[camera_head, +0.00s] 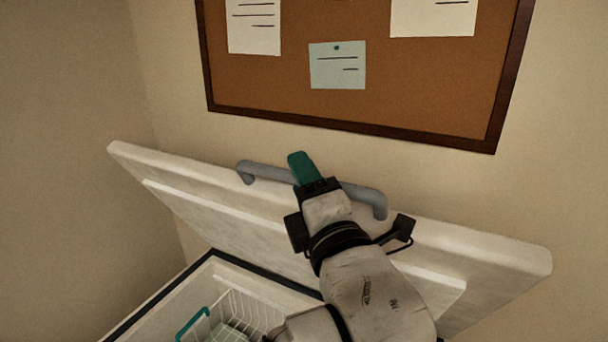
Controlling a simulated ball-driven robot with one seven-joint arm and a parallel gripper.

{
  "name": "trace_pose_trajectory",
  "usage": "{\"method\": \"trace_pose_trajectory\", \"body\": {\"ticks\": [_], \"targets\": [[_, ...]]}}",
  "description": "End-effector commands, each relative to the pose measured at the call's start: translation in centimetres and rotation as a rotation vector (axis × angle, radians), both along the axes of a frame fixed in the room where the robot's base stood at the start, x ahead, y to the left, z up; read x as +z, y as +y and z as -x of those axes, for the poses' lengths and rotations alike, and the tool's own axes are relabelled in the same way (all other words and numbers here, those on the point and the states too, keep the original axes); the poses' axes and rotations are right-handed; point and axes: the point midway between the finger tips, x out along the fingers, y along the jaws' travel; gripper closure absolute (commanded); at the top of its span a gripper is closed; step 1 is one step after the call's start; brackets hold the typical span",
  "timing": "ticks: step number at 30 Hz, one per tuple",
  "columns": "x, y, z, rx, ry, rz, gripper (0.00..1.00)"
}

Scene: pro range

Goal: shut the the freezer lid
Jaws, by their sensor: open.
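The white freezer lid (190,206) stands raised and tilted back toward the wall, above the open freezer (165,297). A grey bar handle (262,172) runs along the lid's upper edge. My gripper (300,165) is at the handle, near its middle, with a teal finger reaching up past the bar. The gripper is open. Whether it touches the handle cannot be told from this view. My arm hides part of the handle, the lid's inner face and the right side of the freezer.
A wire basket (236,312) with a teal handle (192,322) sits inside the freezer. A cork board (400,85) with pinned papers hangs on the wall behind the lid. Bare wall lies to the left.

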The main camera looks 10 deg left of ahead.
Motion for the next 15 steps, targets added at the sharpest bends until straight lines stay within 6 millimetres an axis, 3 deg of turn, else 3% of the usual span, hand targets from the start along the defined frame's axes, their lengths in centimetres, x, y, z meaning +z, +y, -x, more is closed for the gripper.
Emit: {"method": "trace_pose_trajectory", "body": {"ticks": [9,15], "targets": [[0.00,0.08,-0.18,0.000,0.000,0.000,0.55],[0.00,0.07,-0.17,0.000,0.000,0.000,0.74]]}}
